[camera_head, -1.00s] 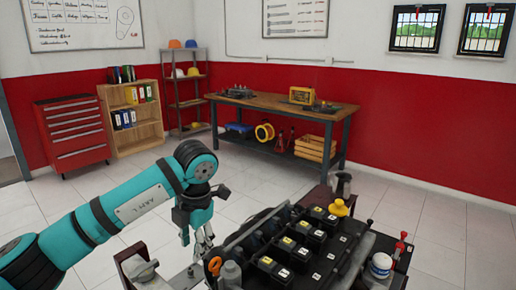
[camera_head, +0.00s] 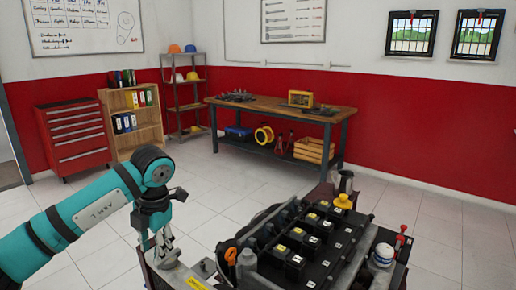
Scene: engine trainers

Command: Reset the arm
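My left arm (camera_head: 100,203) is teal and black and comes in from the left edge. Its wrist bends down, and the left gripper (camera_head: 162,254) points down at the left end of the engine trainer. The fingers are small and overlap grey parts behind them, so whether they are open or touch anything is unclear. The engine trainer (camera_head: 318,242) has a black engine top with several yellow-marked blocks and a yellow cap (camera_head: 343,201). My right gripper is not in view.
A white-lidded container (camera_head: 382,255) and a red-handled part (camera_head: 401,237) sit on the trainer's right side. A wooden workbench (camera_head: 270,104), red tool cabinet (camera_head: 73,132) and shelf (camera_head: 135,122) stand along the back. The tiled floor (camera_head: 225,185) between is clear.

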